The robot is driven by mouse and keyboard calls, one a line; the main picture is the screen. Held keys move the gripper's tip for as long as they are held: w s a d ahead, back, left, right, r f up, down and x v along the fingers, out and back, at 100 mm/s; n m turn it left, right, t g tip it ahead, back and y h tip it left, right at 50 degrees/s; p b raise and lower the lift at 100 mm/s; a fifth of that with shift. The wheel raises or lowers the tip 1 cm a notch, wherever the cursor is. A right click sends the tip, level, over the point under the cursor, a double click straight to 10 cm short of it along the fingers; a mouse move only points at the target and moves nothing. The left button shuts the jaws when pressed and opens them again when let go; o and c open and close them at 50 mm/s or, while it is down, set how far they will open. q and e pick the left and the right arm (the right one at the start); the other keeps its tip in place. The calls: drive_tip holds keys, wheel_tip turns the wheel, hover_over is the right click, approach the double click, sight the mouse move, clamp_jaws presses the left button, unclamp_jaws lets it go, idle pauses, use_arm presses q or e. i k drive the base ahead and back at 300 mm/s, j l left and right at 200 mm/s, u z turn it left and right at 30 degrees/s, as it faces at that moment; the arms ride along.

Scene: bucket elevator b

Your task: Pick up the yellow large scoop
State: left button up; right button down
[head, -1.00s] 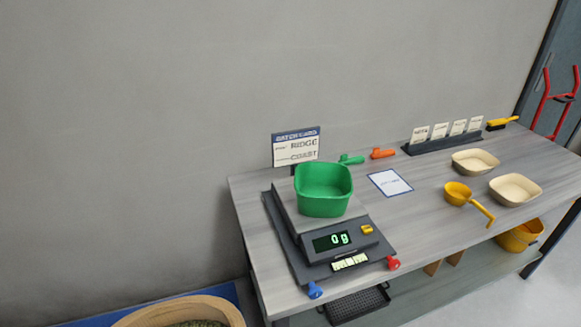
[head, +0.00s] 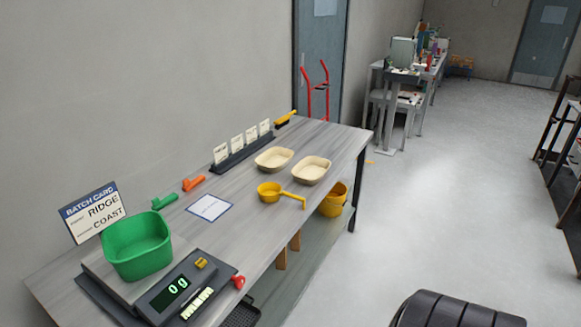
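The yellow large scoop (head: 270,191) lies on the grey wooden table (head: 243,229) in the head view. Its round bowl is toward the left and its handle points right, near the table's front edge. Nothing touches it. Neither of my grippers can be made out in the head view. A dark ridged rounded shape at the bottom right may be part of my own arm.
A green bin (head: 137,247) sits on a scale (head: 165,290) reading 0 g. Two beige trays (head: 274,160) (head: 311,170) stand behind the scoop. A green scoop (head: 165,200) and an orange scoop (head: 193,183) lie near the wall. A yellow bucket (head: 333,201) is below the table. Floor at right is clear.

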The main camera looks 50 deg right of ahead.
sight(268, 191)
drive_tip(key=z, duration=1.5)
